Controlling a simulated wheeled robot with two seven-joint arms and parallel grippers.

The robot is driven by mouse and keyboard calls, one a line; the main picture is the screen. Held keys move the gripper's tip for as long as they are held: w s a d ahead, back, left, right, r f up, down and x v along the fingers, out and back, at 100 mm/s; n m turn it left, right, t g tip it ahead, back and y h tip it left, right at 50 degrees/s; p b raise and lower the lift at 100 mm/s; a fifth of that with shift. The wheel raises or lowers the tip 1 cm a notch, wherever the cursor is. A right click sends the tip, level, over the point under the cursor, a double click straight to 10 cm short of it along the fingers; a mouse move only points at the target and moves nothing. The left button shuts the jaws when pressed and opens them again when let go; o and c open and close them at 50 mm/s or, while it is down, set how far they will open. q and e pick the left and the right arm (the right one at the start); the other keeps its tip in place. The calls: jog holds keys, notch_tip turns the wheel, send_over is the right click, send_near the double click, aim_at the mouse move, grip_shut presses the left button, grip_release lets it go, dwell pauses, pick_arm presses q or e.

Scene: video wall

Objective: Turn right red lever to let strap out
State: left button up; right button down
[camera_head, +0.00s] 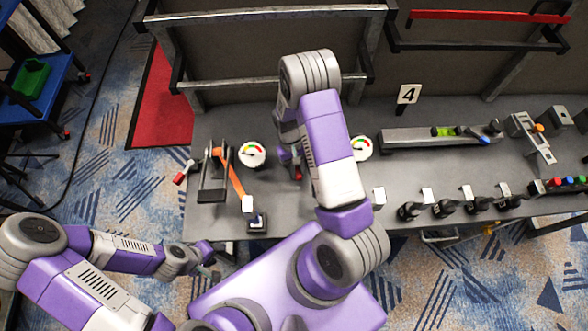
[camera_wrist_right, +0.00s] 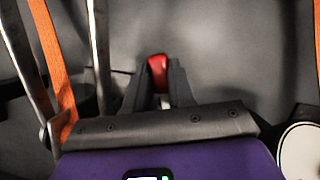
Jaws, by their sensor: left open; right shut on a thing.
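The right red lever (camera_head: 298,176) is mostly hidden behind my right arm in the head view. In the right wrist view its red handle (camera_wrist_right: 157,66) sits between the fingers of my right gripper (camera_wrist_right: 158,80), which is shut on it. An orange strap (camera_head: 234,179) runs down from a metal frame on the grey bench; it also shows at the left of the right wrist view (camera_wrist_right: 54,60). My left gripper (camera_head: 213,259) is open and empty in front of the bench, low and left of the strap's lower end.
Another red-handled lever (camera_head: 180,178) sticks out at the bench's left end. Two round gauges (camera_head: 252,154) (camera_head: 361,148) stand on the grey bench (camera_head: 300,218). A level bar (camera_head: 430,138) and several black knobs are to the right. A metal frame (camera_head: 270,84) stands behind.

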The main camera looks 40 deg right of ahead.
jog(key=shift+s+f+n, duration=0.2)
jog(key=shift+n, duration=0.1)
jog(key=c, duration=1)
grip_release()
jog(key=shift+o, duration=0.2)
jog(key=shift+w+d, duration=0.1)
jog(key=v, duration=0.7)
jog(key=shift+w+r+p, duration=0.2)
jog(key=shift+r+p, duration=0.1)
jog(key=shift+p, duration=0.05)
